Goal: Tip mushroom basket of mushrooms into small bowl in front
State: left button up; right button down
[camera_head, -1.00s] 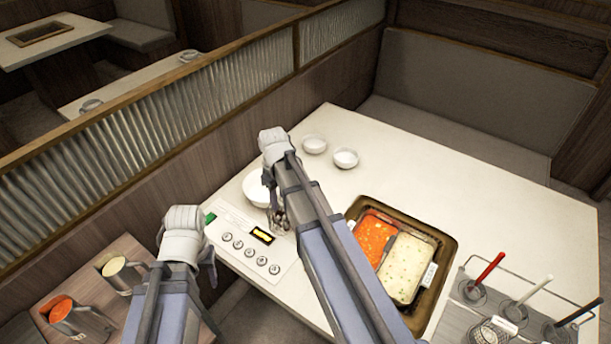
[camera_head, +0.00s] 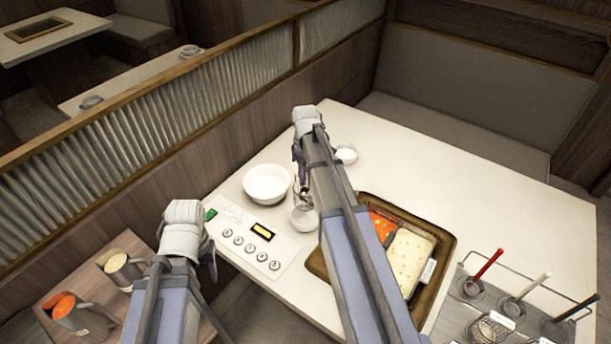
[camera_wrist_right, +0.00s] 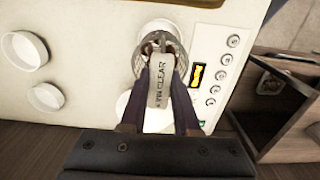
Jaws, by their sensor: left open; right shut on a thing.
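My right gripper (camera_head: 299,160) is shut on the handle (camera_wrist_right: 160,82) of the wire mushroom basket (camera_wrist_right: 138,60). The basket hangs over or just beside a small white bowl (camera_head: 303,220), near the control panel; this bowl's rim also shows behind the basket in the right wrist view (camera_wrist_right: 160,26). Brown mushrooms (camera_wrist_right: 155,46) show in the basket in the right wrist view. I cannot tell how far the basket is tilted. My left gripper (camera_head: 211,268) is open and empty, low at the left of the table.
A larger white bowl (camera_head: 267,183) stands left of the basket. Another small bowl (camera_head: 346,154) stands behind my right arm. The two-part soup pot (camera_head: 436,300) is right of my arm, partly hidden. A ladle rack (camera_head: 490,325) stands at front right. Mugs (camera_head: 118,268) stand on a side shelf.

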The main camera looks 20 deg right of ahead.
aim_at(306, 186)
jog(key=shift+f+b, duration=3.85)
jog(key=shift+f, duration=0.1)
jog(key=shift+w, duration=0.1)
